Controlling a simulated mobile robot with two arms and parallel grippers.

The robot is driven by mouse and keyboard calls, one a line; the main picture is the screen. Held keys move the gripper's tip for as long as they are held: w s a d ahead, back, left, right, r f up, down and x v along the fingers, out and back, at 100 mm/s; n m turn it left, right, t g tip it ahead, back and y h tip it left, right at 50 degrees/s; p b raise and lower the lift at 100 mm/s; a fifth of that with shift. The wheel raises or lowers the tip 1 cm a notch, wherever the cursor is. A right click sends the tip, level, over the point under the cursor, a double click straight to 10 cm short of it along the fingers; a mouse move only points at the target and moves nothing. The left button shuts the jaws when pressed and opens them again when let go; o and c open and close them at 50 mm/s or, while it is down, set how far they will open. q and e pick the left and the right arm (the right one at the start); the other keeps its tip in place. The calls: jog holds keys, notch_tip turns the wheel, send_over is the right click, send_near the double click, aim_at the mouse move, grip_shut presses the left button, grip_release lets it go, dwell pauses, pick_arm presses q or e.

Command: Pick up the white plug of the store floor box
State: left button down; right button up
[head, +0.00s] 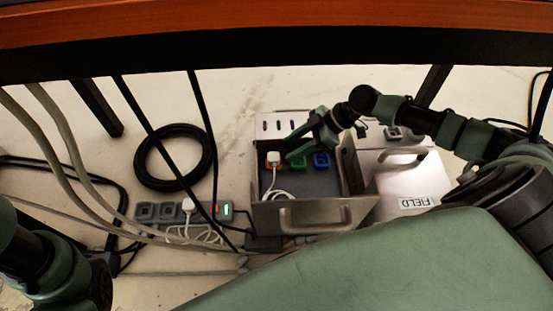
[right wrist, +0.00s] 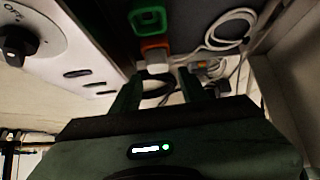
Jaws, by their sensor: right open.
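The white plug (head: 273,158) sits at the orange socket (right wrist: 155,45) inside an open metal floor box (head: 300,215). Its white cord curls down inside the box. In the right wrist view the white plug (right wrist: 154,64) shows ahead, between the lines of my two fingers. My right gripper (head: 288,147) is open, over the box just right of the plug. I cannot tell whether a finger touches it. A green socket (head: 298,162) and a blue socket (head: 321,160) are beside it. No store label is readable. My left arm shows at lower left, its gripper out of view.
A second metal box marked FIELD (head: 415,202) stands right of the open one. A grey power strip (head: 150,212) with another white plug (head: 188,205) lies left. A black cable coil (head: 143,170) and loose cables lie on the floor. A table edge (head: 250,45) crosses above.

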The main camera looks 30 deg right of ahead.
aim_at(275, 156)
jog(key=b+x, duration=0.5)
jog(key=x, duration=0.1)
jog(key=shift+w+f, duration=0.2)
jog(key=shift+r, duration=0.1)
grip_shut()
